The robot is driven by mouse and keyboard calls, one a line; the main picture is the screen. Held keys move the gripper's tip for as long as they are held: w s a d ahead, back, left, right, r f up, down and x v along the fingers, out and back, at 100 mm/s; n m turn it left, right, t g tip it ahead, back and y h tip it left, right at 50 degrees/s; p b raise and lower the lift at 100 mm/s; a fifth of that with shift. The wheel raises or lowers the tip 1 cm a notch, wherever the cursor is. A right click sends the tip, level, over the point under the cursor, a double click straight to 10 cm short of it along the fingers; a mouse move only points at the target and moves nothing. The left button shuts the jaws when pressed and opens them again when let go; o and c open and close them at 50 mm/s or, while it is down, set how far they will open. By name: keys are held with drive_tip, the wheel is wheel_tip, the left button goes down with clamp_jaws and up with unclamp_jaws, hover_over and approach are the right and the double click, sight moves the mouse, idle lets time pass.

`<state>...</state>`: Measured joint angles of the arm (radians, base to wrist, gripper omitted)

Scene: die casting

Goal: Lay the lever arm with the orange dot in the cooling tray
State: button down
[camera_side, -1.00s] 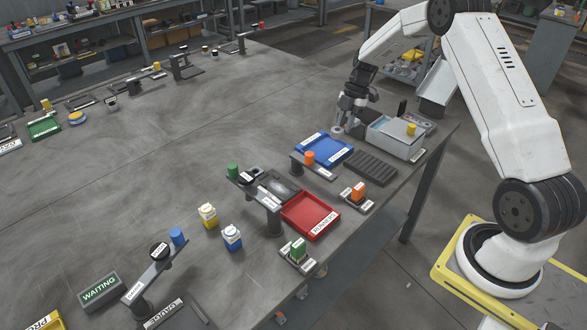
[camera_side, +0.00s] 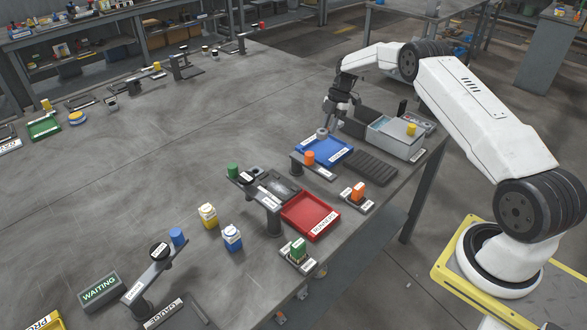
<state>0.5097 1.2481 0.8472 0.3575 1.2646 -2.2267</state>
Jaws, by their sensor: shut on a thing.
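My gripper (camera_side: 328,124) is shut on a small grey part with a round end (camera_side: 322,132), which fits a lever arm. It holds the part at the back left edge of the blue tray (camera_side: 341,157). No orange dot can be made out on the part at this size. I cannot tell whether the part touches the tray. The blue tray carries white labels too small to read here, so I cannot confirm that it is the cooling tray. Its visible floor is empty.
A grey tank with pale blue inside (camera_side: 397,146) and a dark ribbed rack (camera_side: 369,166) stand right of the blue tray. A stand with an orange cylinder (camera_side: 309,157) is close in front. A red tray (camera_side: 320,229) lies nearer.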

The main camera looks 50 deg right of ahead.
drive_tip(key=shift+w+d+f, duration=0.2)
drive_tip(key=shift+w+f, duration=0.3)
drive_tip(key=shift+f, duration=0.1)
drive_tip(key=shift+w+d+f, duration=0.15)
drive_tip(key=shift+w+f, duration=0.35)
drive_tip(key=shift+f, duration=0.1)
drive_tip(key=shift+w+f, duration=0.1)
drive_tip(key=shift+f, duration=0.05)
drive_tip(key=shift+f, duration=1.65)
drive_tip(key=shift+f, duration=0.6)
drive_tip(key=c, duration=0.5)
unclamp_jaws()
drive_tip(key=shift+c, duration=0.2)
drive_tip(key=shift+r, duration=0.15)
